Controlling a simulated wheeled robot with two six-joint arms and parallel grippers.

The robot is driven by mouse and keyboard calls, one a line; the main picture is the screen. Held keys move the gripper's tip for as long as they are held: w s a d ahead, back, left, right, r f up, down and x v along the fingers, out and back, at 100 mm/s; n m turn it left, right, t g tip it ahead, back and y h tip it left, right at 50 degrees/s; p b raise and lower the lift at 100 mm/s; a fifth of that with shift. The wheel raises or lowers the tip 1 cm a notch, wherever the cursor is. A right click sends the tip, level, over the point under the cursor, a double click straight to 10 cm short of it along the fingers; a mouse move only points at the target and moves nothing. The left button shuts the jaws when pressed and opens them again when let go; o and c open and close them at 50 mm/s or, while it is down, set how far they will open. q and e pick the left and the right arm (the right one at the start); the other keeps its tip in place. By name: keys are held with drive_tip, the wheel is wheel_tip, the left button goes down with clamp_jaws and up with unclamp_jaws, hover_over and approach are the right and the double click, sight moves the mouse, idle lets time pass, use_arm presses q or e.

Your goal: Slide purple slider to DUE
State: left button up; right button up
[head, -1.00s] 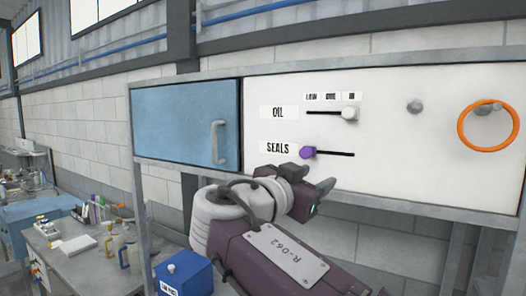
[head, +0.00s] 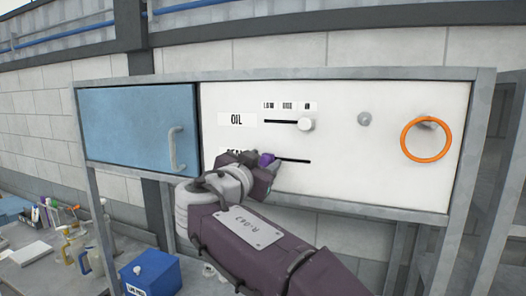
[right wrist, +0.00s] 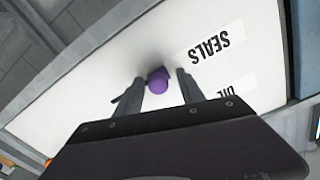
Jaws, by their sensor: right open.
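The purple slider (head: 267,159) sits at the left end of its dark slot on the white panel (head: 340,180), in the SEALS row. My right gripper (head: 262,160) is at the panel around it. In the right wrist view the purple knob (right wrist: 158,80) lies between the two open fingers (right wrist: 160,90), with gaps beside it. The DUE label (head: 287,106) is the middle of three small labels above the OIL row. The SEALS label (right wrist: 217,42) is mostly hidden by my gripper in the head view. My left gripper is not in view.
A white OIL slider (head: 306,124) sits at the right end of the slot above. A grey knob (head: 364,118) and an orange ring (head: 404,146) on a peg are further right. A blue door (head: 130,130) is at left. The purple slider's slot is clear to the right.

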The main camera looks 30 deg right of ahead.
drive_tip(key=shift+d, duration=0.15)
clamp_jaws()
idle(1.4)
